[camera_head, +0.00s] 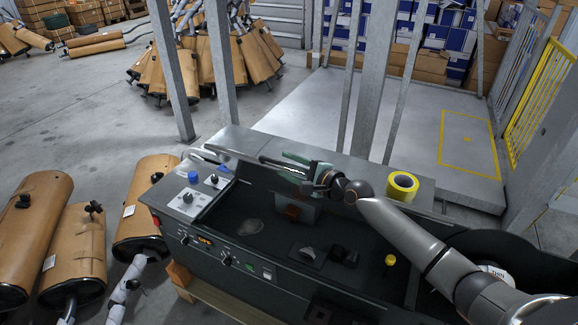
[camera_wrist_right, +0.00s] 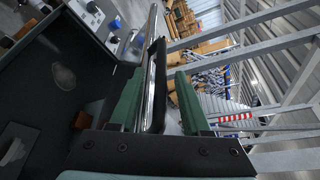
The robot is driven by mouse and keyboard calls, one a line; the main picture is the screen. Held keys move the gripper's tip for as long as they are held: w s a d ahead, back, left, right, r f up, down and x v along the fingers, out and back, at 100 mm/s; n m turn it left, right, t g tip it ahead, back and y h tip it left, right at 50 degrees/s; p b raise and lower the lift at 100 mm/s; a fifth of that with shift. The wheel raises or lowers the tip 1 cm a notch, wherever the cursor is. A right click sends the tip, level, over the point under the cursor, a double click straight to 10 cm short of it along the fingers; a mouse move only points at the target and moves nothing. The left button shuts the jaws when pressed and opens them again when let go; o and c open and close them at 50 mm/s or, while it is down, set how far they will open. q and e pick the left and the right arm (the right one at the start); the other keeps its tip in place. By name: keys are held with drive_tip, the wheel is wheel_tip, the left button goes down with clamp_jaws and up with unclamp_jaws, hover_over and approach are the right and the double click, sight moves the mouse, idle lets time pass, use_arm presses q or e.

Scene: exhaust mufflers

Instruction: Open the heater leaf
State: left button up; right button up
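The machine (camera_head: 225,268) has a dark open trough along its top. A long, narrow leaf with a bright metal edge (camera_head: 238,157) runs along its back rim; I take this for the heater leaf. My right gripper (camera_head: 300,168), with green fingers, is at the right end of this leaf. In the right wrist view the leaf's dark and metal bar (camera_wrist_right: 155,88) lies between the two green fingers of my right gripper (camera_wrist_right: 160,100). A gap shows between the bar and the right finger, so the gripper is open around it. My left gripper is not in view.
A yellow tape roll (camera_head: 402,187) sits on the back ledge, close to my right forearm. A blue knob (camera_head: 193,178) and a yellow knob (camera_head: 390,260) stand up from the machine. Mufflers (camera_head: 75,250) lie on the left floor. Grey posts (camera_head: 372,85) rise behind the machine.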

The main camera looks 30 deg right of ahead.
drive_tip(key=shift+s, duration=0.15)
drive_tip(key=p+v, duration=0.1)
drive_tip(key=v, duration=1.1)
drive_tip(key=shift+s, duration=0.15)
idle(0.3)
drive_tip(key=s+a+f+n+g+h, duration=0.1)
drive_tip(key=s+a+f+n+g, duration=0.1)
drive_tip(key=s+a+f+n, duration=0.6)
drive_tip(key=s+a+f+n+g+h, duration=0.1)
drive_tip(key=s+a+f+n+g, duration=0.2)
drive_tip(key=s+a+f+n, duration=0.5)
drive_tip(key=s+f+n, duration=0.6)
drive_tip(key=f, duration=0.2)
drive_tip(key=shift+s+f+g+h+p, duration=0.15)
drive_tip(key=shift+s+g+h+p, duration=0.15)
drive_tip(key=shift+h+p, duration=0.1)
